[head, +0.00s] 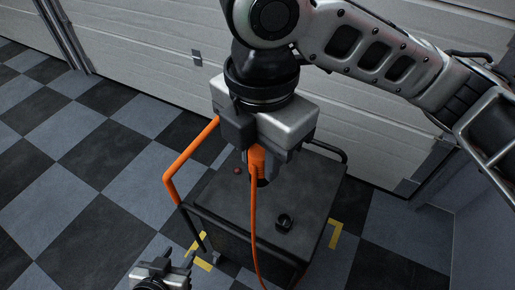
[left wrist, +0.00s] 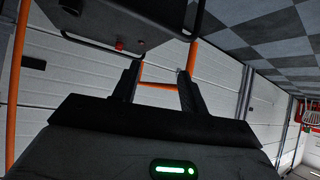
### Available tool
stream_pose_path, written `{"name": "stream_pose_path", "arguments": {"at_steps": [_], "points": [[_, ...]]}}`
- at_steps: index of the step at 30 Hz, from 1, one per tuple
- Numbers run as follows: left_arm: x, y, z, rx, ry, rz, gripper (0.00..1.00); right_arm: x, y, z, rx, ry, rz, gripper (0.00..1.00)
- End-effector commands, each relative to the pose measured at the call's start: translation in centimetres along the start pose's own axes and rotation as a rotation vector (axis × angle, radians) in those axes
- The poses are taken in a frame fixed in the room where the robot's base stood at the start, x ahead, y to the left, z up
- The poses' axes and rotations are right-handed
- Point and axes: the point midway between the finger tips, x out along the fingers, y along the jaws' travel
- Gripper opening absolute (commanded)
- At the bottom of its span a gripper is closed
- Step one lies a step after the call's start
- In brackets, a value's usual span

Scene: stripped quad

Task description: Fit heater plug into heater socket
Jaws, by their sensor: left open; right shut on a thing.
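My right gripper (head: 266,172) points down over the dark top of a cart (head: 218,197) and is shut on an orange plug (head: 257,160). An orange cable (head: 253,215) hangs from the plug down past the cart's near side. The plug's lower end is partly hidden by the fingers. A small black round fitting (head: 284,222) stands on the cart top, to the right of and nearer than the plug; I cannot tell for sure that it is the socket. My left gripper (head: 160,268) is low at the bottom edge, apart from the cart; its open, empty fingers show in the left wrist view (left wrist: 158,85).
The cart has an orange handle (head: 178,160) at its left and black rails (head: 322,150). A small red button (head: 237,170) is on its top. A pale panelled wall (head: 140,60) stands behind. Checkered floor (head: 75,200) lies free to the left.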

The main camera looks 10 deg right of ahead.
Motion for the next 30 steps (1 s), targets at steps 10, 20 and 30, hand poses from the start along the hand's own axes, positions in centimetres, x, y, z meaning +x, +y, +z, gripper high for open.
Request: {"name": "stream_pose_path", "arguments": {"at_steps": [10, 20, 30], "points": [[0.0, -0.1, 0.1, 0.0, -0.002, -0.002, 0.43, 0.0, -4.2, 0.0, 0.0, 0.0, 0.001, 0.04], [0.0, -0.1, 0.1, 0.0, -0.003, -0.002, 0.43, 0.0, -8.2, 0.0, -0.001, -0.001, 0.0, 0.04], [2.0, 0.5, 1.9, -0.013, 0.018, 0.017, 0.43, 1.2, -11.1, 0.1, 0.007, -0.002, 0.01, 0.04]]}}
